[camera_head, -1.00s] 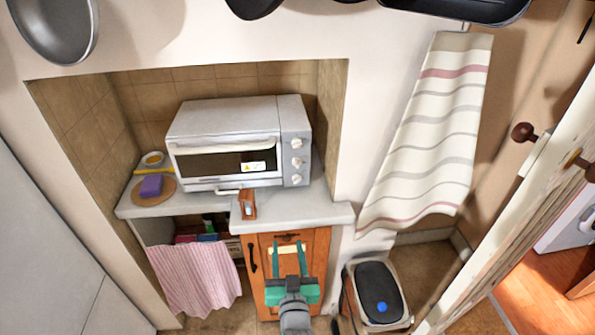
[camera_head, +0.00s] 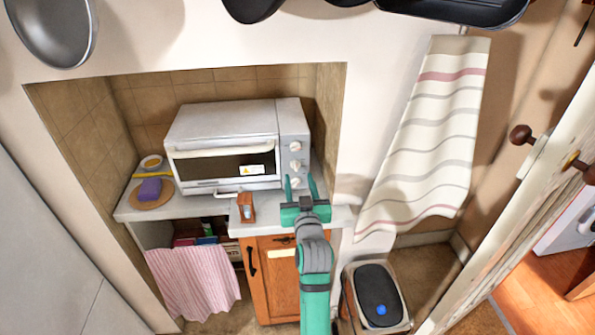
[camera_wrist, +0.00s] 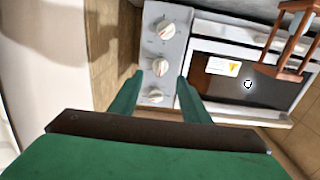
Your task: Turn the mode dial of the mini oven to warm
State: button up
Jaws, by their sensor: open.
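The mini oven (camera_head: 222,122) stands on the counter in the niche, its door closed. Its grey right-hand panel carries three white dials in a column: upper (camera_head: 295,146), middle (camera_head: 295,164) and lower (camera_head: 294,182). I cannot read which is the mode dial. My gripper (camera_head: 300,181) is open and empty, its green fingers pointing up at the panel, overlapping the lower dial's area. The wrist view shows the panel upside down, with the middle dial (camera_wrist: 160,66) just beyond the gap between my fingertips (camera_wrist: 158,82). Contact with a dial is not visible.
A small wooden object (camera_head: 246,207) stands on the counter's front edge, left of my gripper; it also shows in the wrist view (camera_wrist: 296,35). A purple sponge (camera_head: 150,189) lies at left. A striped towel (camera_head: 428,140) hangs at right. A stool-like bin (camera_head: 377,290) stands below.

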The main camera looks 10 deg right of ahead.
aim_at(296, 167)
jog(key=w, duration=0.5)
jog(key=shift+w+a, duration=0.1)
jog(key=shift+w, duration=0.2)
jog(key=shift+d, duration=0.7)
jog(key=shift+a, duration=0.3)
jog(key=c, duration=1)
